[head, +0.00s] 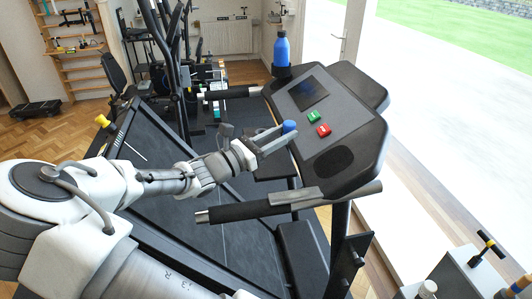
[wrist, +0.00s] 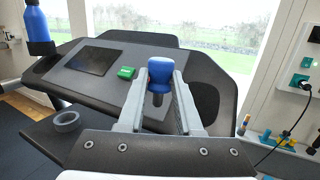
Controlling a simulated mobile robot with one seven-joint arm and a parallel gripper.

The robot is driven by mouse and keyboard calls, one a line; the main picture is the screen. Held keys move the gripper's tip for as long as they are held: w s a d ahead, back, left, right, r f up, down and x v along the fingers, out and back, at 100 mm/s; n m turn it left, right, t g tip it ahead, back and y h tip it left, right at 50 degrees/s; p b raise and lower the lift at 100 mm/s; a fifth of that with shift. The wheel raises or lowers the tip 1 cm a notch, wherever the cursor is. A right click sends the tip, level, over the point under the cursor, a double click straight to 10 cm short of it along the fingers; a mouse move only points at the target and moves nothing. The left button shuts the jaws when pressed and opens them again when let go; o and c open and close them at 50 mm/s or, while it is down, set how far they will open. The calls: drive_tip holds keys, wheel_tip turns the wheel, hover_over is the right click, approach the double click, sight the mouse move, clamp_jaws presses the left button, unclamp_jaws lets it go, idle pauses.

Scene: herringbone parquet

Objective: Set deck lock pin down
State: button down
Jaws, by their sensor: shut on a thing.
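The deck lock pin (wrist: 160,72) has a blue knob and a short dark shaft below it. In the wrist view it is gripped between the two grey fingers, with the shaft hanging down between them. My gripper (head: 286,133) is shut on it in the head view, where only the blue knob (head: 289,126) shows. My gripper holds it in the air at the near edge of the treadmill console (head: 353,112). The tip of the shaft is not clear of the fingers' outline, so its clearance below cannot be told.
The console carries a green button (head: 313,117), a red button (head: 323,130) and a screen (head: 308,93). A blue bottle (head: 281,50) stands at its far corner. Handrails (head: 240,211) flank my arm. A dark shelf with a grey ring (wrist: 66,121) lies lower left in the wrist view.

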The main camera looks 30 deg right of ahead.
drive_tip(key=w+a+f, duration=0.2)
drive_tip(key=w+a, duration=0.1)
drive_tip(key=shift+w+f, duration=0.2)
drive_tip(key=shift+f, duration=2.15)
drive_tip(key=shift+f, duration=0.2)
drive_tip(key=c, duration=0.6)
unclamp_jaws()
drive_tip(key=shift+r, duration=0.15)
drive_tip(key=a, duration=0.5)
drive_tip(key=s+a+f, duration=0.1)
drive_tip(key=a, duration=0.1)
drive_tip(key=shift+a+b, duration=0.2)
drive_tip(key=shift+b, duration=0.15)
